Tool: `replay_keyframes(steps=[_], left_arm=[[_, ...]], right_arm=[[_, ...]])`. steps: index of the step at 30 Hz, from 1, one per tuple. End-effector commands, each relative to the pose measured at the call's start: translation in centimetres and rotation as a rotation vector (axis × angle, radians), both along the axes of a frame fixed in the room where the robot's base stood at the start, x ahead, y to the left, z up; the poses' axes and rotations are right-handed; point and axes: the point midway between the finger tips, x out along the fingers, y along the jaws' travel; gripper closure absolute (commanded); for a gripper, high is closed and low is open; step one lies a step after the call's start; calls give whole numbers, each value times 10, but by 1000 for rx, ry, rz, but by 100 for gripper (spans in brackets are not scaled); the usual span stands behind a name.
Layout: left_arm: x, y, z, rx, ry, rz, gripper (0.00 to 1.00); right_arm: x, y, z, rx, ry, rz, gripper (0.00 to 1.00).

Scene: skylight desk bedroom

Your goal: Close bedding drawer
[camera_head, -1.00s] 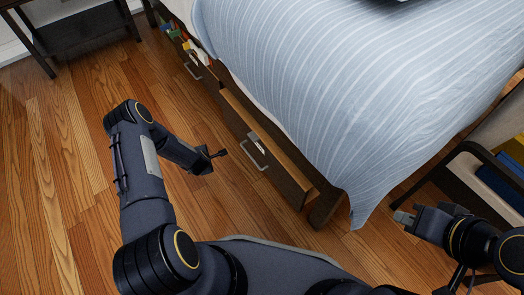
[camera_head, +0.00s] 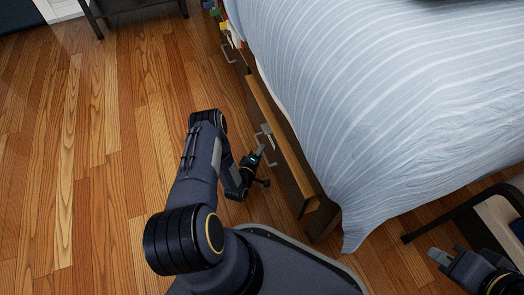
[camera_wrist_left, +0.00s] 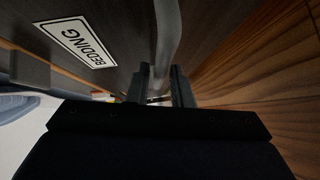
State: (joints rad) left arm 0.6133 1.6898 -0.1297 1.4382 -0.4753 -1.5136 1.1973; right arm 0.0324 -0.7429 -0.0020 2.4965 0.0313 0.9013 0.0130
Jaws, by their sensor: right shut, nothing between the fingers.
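The bedding drawer (camera_head: 283,140) is the near wooden drawer under the bed and stands partly pulled out. Its front carries a white label (camera_wrist_left: 81,40) reading BEDDING and a grey bar handle (camera_wrist_left: 167,40). My left gripper (camera_head: 261,150) is at this handle, low beside the drawer front. In the left wrist view, its two fingers (camera_wrist_left: 161,88) stand a narrow gap apart, with the bar running down to the gap. Whether they press on the bar cannot be told. My right gripper (camera_head: 436,257) is shut and empty at lower right, away from the drawer.
The bed with a striped blue cover (camera_head: 390,110) lies above the drawer. A farther drawer with a handle (camera_head: 229,53) holds coloured items. A dark-framed chair (camera_head: 460,212) stands near my right arm. The wooden floor (camera_head: 90,160) at left is clear.

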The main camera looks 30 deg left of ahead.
Motion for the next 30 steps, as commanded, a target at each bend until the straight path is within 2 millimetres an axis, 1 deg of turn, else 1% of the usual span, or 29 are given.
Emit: replay_keyframes(steps=[1, 4, 13, 14, 18, 27, 30], left_arm=[[7, 1, -3, 1, -3, -1, 80], [14, 2, -3, 1, -2, 1, 80], [18, 2, -2, 0, 1, 1, 80], [18, 2, -2, 0, 1, 1, 82], [17, 2, -2, 0, 1, 1, 100], [18, 2, -2, 0, 1, 1, 100], [24, -3, -2, -1, 0, 1, 100]], right_arm=[[0, 0, -5, 0, 0, 0, 100], [0, 0, -7, 0, 0, 0, 100], [0, 0, -7, 0, 0, 0, 100], [0, 0, -7, 0, 0, 0, 100], [0, 0, -7, 0, 0, 0, 100], [0, 0, -7, 0, 0, 0, 100], [0, 0, -7, 0, 0, 0, 100]])
